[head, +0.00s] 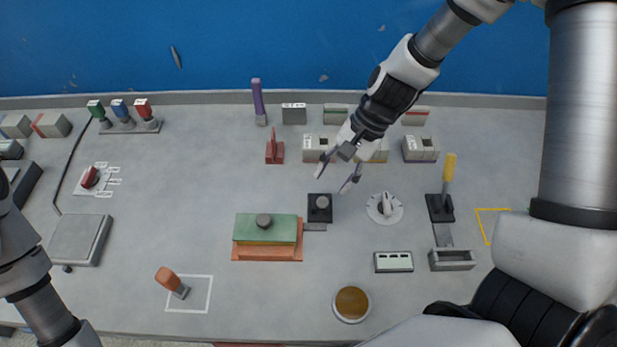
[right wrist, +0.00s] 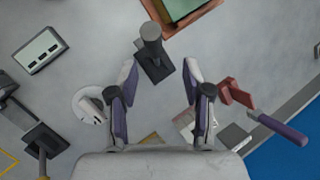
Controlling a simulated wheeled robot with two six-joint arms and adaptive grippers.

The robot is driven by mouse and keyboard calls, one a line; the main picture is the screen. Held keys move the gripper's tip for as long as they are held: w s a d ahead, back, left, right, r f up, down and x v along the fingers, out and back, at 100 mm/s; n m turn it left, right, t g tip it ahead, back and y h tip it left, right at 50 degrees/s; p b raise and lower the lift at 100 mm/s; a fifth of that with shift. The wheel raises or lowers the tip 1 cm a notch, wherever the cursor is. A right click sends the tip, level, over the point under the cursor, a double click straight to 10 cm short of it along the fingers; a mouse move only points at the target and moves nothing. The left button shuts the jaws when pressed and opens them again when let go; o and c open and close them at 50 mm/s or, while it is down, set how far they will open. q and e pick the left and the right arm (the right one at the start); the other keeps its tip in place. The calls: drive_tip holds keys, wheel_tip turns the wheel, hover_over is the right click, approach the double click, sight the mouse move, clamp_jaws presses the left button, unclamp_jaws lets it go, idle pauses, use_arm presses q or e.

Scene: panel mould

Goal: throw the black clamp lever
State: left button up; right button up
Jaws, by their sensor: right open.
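The handle looks apart from both fingers. My left arm shows at the left edge; its gripper is out of the picture.
The green block (head: 264,229) on an orange base is left of the lever. A white dial (head: 384,207) and a yellow-handled lever (head: 447,184) stand to its right. A red lever (head: 274,149) and grey switch boxes are behind.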

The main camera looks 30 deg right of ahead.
sight(322, 203)
drive_tip(key=b+x, duration=0.1)
drive_tip(key=x, duration=0.2)
drive_tip(key=s+b+x, duration=0.1)
drive_tip(key=b+x, duration=0.1)
drive_tip(key=x, duration=0.1)
drive_tip(key=shift+s+a+f, duration=0.2)
drive_tip(key=shift+f, duration=0.1)
drive_tip(key=shift+w+a+f, duration=0.15)
drive_tip(key=shift+w+f, duration=0.05)
drive_tip(key=shift+w, duration=0.05)
drive_tip(key=shift+s+r, duration=0.1)
drive_tip(key=shift+r, duration=0.05)
drive_tip(key=shift+s, duration=0.2)
drive_tip(key=shift+c, duration=1.4)
use_arm(q)
drive_tip(key=f, duration=0.1)
drive_tip(key=s+f, duration=0.1)
drive_tip(key=f, duration=0.1)
drive_tip(key=shift+s+f, duration=0.15)
use_arm(e)
clamp_jaws()
